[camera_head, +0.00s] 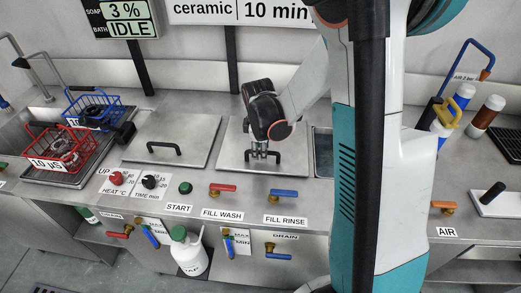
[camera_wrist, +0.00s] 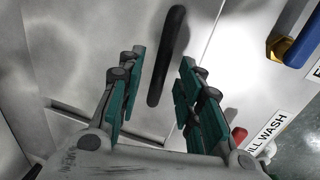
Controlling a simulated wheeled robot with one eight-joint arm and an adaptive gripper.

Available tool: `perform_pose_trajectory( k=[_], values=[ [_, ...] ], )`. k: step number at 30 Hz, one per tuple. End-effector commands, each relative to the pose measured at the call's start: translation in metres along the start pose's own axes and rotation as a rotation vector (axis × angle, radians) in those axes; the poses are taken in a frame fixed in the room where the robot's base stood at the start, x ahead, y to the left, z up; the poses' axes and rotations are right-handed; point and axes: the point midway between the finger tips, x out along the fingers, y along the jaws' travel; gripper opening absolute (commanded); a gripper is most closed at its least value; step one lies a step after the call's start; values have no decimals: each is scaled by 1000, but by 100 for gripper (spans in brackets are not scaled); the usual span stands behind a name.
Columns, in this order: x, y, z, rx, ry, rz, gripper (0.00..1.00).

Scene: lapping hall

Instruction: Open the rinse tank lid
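The right-hand steel lid (camera_head: 232,148), behind the FILL RINSE label, lies shut on the counter. It has a black bar handle (camera_head: 276,154), which my gripper (camera_head: 262,152) partly hides from the head camera. In the wrist view the handle (camera_wrist: 167,50) stands between the two spread fingers of my gripper (camera_wrist: 163,65). A gap shows on both sides of the bar, and the fingers do not appear to press on it. The lid's surface (camera_wrist: 215,60) shows around the handle.
A second lid (camera_head: 190,128) with its own handle lies to the left. The red FILL WASH valve (camera_head: 222,188) and blue FILL RINSE valve (camera_head: 284,194) sit along the front edge. Red (camera_head: 62,150) and blue (camera_head: 95,105) baskets stand at left. Bottles (camera_head: 484,117) stand at right.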

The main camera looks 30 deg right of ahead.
Motion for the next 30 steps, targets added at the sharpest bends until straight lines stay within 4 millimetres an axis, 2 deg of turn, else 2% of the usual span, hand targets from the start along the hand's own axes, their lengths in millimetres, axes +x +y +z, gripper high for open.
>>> perform_pose_trajectory(
  k=[6, 7, 11, 22, 26, 30],
  values=[
    [0, 0, 0, 0, 0, 0, 33],
    [0, 0, 0, 0, 0, 0, 28],
    [0, 0, 0, 0, 0, 0, 0],
    [-6, 4, 0, 0, 0, -18, 0],
    [-18, 11, 0, 1, 0, -62, 0],
    [-39, 24, 0, 1, 0, -139, 0]
  ],
)
